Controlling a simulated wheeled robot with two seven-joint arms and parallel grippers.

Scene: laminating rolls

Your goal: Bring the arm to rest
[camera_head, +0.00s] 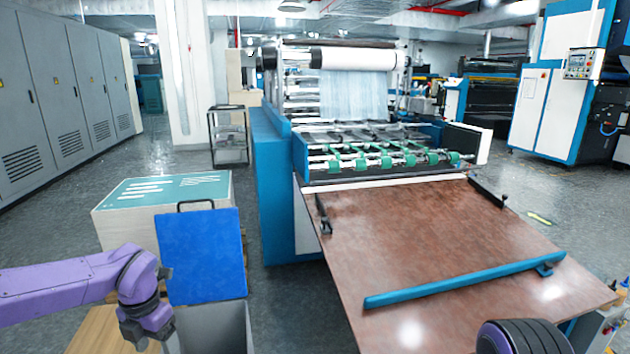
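My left arm comes in from the left in purple and bends down at the wrist. My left gripper (146,338) is at the lower left, beside a grey bin (215,328) with a raised blue lid (203,258). Its fingers are dark and seen from behind, so I cannot tell whether they are open or shut. Nothing is seen held in it. A dark ribbed rounded part shows at the bottom right edge; it may belong to my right arm. No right gripper fingers are in view.
The laminating machine (277,200) stands in the middle, with a white roll (358,59) on top and a brown sloping table (420,240) crossed by a blue bar (465,281). A white box with a green top (160,190) stands behind the bin. Grey cabinets (62,95) line the left.

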